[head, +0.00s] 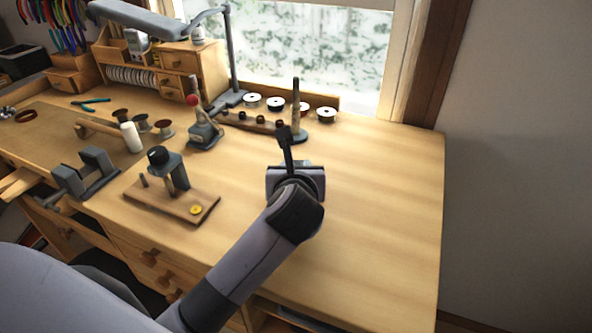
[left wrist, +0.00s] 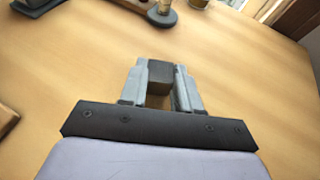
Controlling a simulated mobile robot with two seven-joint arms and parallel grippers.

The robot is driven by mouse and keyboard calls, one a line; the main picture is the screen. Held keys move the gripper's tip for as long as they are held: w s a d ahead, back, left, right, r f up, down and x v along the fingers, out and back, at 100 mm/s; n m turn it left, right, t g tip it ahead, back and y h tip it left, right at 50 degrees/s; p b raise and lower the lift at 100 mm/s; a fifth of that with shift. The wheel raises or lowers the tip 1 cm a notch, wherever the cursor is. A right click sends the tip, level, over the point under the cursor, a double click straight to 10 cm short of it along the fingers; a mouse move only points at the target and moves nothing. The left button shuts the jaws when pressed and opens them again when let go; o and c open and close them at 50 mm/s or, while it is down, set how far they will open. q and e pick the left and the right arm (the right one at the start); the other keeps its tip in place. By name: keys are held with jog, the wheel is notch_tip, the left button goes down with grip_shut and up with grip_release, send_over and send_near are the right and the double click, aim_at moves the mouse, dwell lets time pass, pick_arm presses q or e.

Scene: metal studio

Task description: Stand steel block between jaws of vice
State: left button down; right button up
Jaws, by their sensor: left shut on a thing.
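The vice (head: 84,176) is at the left front of the bench in the head view. Its two grey jaws stand apart with an empty gap between them. My left gripper (head: 293,164) is over the middle of the bench, well to the right of the vice. In the left wrist view it (left wrist: 161,92) is shut on the steel block (left wrist: 159,76), a small dark grey block between the two fingers. My right gripper is not in view.
A wooden board with a small dark press (head: 172,200) stands between the vice and my gripper. Behind are a red-knobbed tool (head: 204,126), spools (head: 275,104) and a dark upright post (head: 296,112). The bench (head: 385,205) is clear to the right.

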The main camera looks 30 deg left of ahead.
pick_arm(q)
jog(key=shift+f, duration=0.2)
jog(key=shift+f, duration=0.15)
jog(key=c, duration=0.9)
grip_release()
jog(key=shift+o, duration=0.5)
